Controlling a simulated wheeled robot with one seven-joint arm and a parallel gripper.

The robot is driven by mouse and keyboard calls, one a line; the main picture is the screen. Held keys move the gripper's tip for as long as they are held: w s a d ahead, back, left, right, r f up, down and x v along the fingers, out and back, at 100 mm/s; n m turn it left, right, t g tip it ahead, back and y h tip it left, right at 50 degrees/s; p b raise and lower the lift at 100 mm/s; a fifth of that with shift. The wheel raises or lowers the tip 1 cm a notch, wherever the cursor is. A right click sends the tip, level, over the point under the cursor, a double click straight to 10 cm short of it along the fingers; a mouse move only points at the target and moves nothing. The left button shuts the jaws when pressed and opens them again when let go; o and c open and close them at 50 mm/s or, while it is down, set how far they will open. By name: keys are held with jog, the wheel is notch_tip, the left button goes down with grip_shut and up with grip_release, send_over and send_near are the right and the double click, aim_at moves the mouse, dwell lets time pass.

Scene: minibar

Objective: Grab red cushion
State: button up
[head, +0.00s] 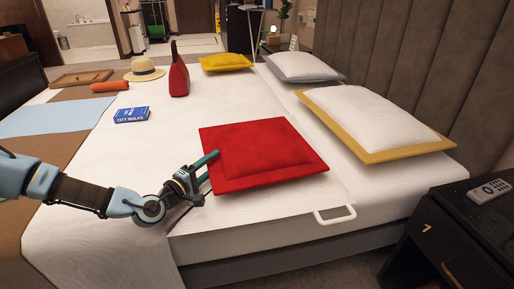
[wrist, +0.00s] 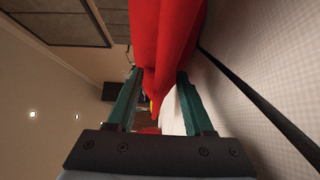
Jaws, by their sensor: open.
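The red cushion (head: 262,150) lies flat on the near part of the white bed. My gripper (head: 209,167) is open at the cushion's left edge in the head view, one finger over its top and the other low beside the edge. In the wrist view, the red cushion (wrist: 168,35) fills the top middle and its edge reaches between the two green fingers of my gripper (wrist: 158,78). The fingers stay apart. I cannot tell whether either finger touches the cloth.
A white pillow on a yellow cushion (head: 435,144) lies to the right, against the headboard (head: 420,60). A blue book (head: 131,115), a red bag (head: 179,80) and a straw hat (head: 144,70) lie farther back. A dark nightstand (head: 450,225) stands at the right.

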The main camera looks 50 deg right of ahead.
grip_shut()
dwell(0.3)
dwell(1.1)
